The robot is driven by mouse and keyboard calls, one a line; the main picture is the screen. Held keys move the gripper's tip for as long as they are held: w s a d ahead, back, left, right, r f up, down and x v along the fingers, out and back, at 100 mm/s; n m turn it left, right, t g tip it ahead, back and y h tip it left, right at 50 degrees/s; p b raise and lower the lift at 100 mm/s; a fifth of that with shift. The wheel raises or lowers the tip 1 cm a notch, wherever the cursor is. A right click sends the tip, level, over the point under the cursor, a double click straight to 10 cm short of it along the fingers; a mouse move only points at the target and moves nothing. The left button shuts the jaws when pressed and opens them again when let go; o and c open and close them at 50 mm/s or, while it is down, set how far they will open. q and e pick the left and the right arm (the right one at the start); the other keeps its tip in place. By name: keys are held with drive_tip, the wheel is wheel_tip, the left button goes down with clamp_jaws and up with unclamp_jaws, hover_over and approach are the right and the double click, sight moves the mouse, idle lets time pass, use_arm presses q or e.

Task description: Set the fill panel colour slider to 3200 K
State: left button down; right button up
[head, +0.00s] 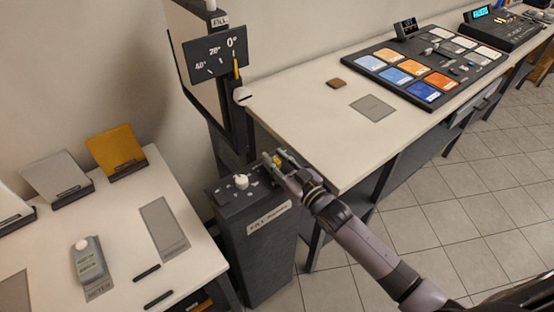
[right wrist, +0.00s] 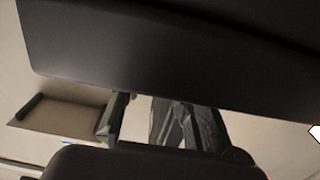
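The dark fill panel box (head: 262,248), with a lettered label that reads FILL at its start, stands between the two tables. A round white knob (head: 241,181) and small pale marks are on its top. My right gripper (head: 278,160) is over the box's far right corner, close to its top. A small yellow-orange piece shows between its fingertips; I cannot tell if it is the slider cap or if the fingers press on it. The slider track and its setting are hidden or too small to read. In the right wrist view, dark shapes hide any contact. My left gripper is not in view.
The right table (head: 300,110) lies right beside the gripper and holds a panel of coloured pads (head: 431,66). The left table (head: 135,210) holds a meter (head: 88,262) and coloured cards.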

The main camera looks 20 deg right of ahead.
clamp_jaws()
idle(0.6)
